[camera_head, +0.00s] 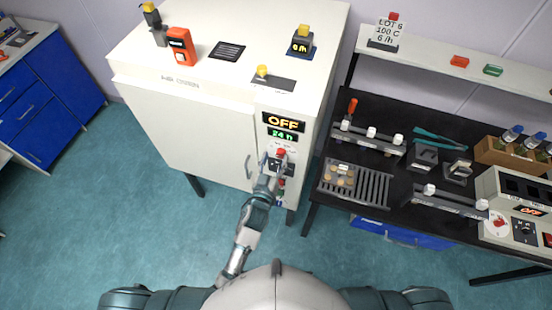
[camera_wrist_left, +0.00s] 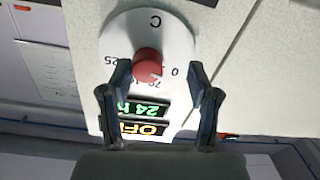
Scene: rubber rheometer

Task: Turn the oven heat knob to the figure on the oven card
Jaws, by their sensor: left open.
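The oven (camera_head: 195,115) is a white cabinet. Its red heat knob (camera_head: 281,153) is on the front panel, below a display reading OFF (camera_head: 283,122) and a green 24 h display (camera_head: 283,135). In the left wrist view the knob (camera_wrist_left: 148,63) sits upside down on a white dial (camera_wrist_left: 112,42) marked C. My left gripper (camera_head: 274,163) is open at the panel; its fingertips (camera_wrist_left: 160,72) appear on both sides of the knob, and I cannot tell whether they touch it. A card (camera_head: 387,32) on the shelf reads LOT 6, 100 C, 6 h. My right gripper is out of view.
A black bench (camera_head: 330,208) with racks, trays and a control box (camera_head: 520,212) stands to the right. Open floor lies left of my arm.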

